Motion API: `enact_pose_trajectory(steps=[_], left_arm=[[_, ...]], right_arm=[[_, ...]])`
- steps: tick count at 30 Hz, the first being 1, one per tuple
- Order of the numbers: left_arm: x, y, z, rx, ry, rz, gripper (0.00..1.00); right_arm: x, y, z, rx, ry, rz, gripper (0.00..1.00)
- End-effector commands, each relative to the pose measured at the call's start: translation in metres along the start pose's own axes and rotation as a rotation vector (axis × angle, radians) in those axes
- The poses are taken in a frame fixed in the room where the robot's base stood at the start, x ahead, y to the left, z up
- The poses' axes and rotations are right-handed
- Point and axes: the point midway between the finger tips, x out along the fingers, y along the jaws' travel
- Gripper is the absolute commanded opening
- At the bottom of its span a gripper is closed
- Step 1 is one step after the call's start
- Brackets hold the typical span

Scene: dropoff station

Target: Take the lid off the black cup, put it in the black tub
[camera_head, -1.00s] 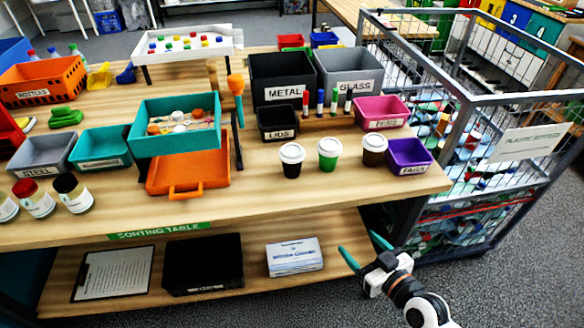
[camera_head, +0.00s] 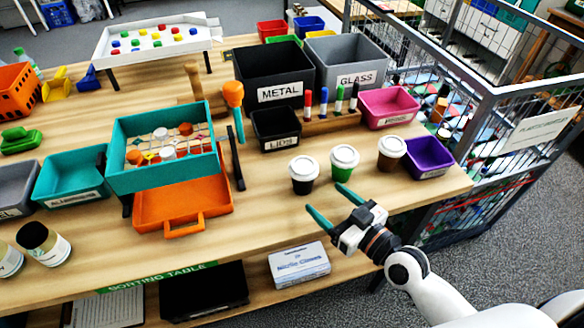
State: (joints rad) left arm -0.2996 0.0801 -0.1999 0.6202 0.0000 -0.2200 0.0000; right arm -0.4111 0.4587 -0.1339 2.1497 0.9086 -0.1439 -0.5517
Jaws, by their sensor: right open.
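The black cup (camera_head: 302,187) stands upright on the table with a white lid (camera_head: 304,168) on top. The black tub (camera_head: 276,123), labelled LIDS, stands just behind it, left of the marker rack. My right gripper (camera_head: 323,198) is open and empty at the front of the table. Its teal fingers point toward the cups, with the black cup just beyond the left finger and the green cup (camera_head: 342,172) just beyond the right. I cannot tell whether it touches either. My left gripper is not in view.
A brown cup (camera_head: 389,162) stands right of the green one, beside a purple bin (camera_head: 428,160). A marker rack (camera_head: 331,120) stands behind the cups. An orange tray (camera_head: 155,213) lies to the left. Bare wood lies between it and the black cup.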

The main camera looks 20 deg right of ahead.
Motion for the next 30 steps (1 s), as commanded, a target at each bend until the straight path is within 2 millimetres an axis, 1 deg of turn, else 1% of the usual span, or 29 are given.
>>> enact_pose_trajectory(steps=[2, 6, 9, 14, 17, 20, 24, 27, 30], left_arm=[[-0.005, 0.000, 0.000, 0.000, 0.001, 0.000, 0.79], [-0.011, 0.000, 0.000, 0.000, 0.001, 0.000, 0.79], [-0.013, 0.000, 0.001, 0.000, 0.001, 0.000, 0.79], [-0.014, 0.000, 0.001, 0.000, 0.001, 0.000, 0.79], [-0.019, 0.000, 0.002, 0.000, 0.000, 0.000, 0.79], [-0.024, 0.000, 0.002, 0.000, 0.000, 0.000, 0.79], [-0.025, 0.000, 0.002, 0.000, 0.000, -0.001, 0.79], [-0.025, 0.000, 0.002, 0.000, 0.000, -0.001, 0.79], [-0.025, 0.000, 0.003, 0.000, 0.000, -0.001, 0.79]], right_arm=[[0.015, 0.000, 0.004, 0.004, -0.004, 0.000, 0.72], [0.040, 0.000, 0.004, 0.004, -0.003, 0.000, 0.72], [0.052, 0.000, 0.002, 0.003, -0.002, 0.000, 0.72], [0.063, 0.001, 0.002, 0.003, -0.001, 0.001, 0.72], [0.075, 0.001, 0.004, 0.005, -0.001, 0.001, 0.72], [0.091, 0.002, 0.006, 0.004, -0.003, 0.000, 0.72], [0.107, 0.002, 0.003, 0.004, -0.001, 0.001, 0.72], [0.112, 0.002, 0.002, 0.002, 0.001, 0.001, 0.72], [0.112, 0.002, 0.002, 0.001, 0.001, 0.002, 0.72]])
